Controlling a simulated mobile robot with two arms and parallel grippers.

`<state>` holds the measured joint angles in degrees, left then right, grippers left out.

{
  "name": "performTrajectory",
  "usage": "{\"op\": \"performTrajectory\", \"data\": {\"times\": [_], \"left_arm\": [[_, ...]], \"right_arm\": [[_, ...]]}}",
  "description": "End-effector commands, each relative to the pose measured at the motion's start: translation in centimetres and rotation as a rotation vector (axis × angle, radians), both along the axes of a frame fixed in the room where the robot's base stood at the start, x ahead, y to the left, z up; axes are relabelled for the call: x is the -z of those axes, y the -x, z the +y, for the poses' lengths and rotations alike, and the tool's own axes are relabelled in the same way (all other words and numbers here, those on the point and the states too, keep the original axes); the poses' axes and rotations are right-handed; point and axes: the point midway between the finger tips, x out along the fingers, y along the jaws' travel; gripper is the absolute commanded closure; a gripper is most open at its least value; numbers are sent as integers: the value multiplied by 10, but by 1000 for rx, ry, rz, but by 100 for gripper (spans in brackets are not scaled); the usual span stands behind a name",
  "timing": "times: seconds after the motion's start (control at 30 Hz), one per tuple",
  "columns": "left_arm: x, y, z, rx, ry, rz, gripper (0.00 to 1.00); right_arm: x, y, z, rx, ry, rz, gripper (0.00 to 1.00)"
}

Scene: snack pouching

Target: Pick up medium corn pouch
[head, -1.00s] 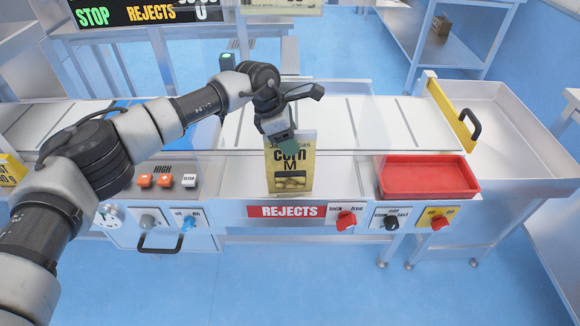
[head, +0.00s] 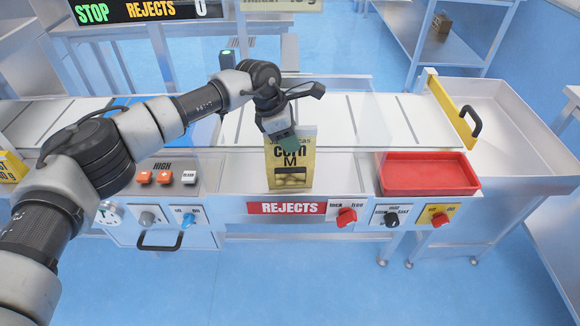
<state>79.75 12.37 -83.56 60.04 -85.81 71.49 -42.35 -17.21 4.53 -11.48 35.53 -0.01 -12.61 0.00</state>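The medium corn pouch (head: 291,170) is yellow, marked "corn" and "M", with a dark window showing pale contents. It stands upright on the front of the counter, behind the red REJECTS label. My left gripper (head: 289,143) reaches down from above at the pouch's top edge. A dark green fingertip overlaps the top of the pouch front and covers part of the print. The far finger is hidden, so I cannot tell whether the fingers are closed on the pouch. My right gripper is out of view.
A red tray (head: 428,175) sits to the right of the pouch. A control panel with buttons (head: 165,177) is on the left. A white conveyor (head: 345,122) runs behind. Another yellow pouch (head: 12,168) shows at the left edge. Knobs line the counter front.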

Motion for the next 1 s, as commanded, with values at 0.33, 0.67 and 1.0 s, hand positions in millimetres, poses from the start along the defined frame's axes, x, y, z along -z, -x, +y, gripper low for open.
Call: {"op": "performTrajectory", "data": {"times": [0.33,0.67,1.0], "left_arm": [[1,0,0,-1,-1,1,100],[1,0,0,-1,-1,1,100],[-5,0,0,-1,-1,1,100]], "right_arm": [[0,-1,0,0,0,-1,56],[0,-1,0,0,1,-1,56],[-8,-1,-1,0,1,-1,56]]}}
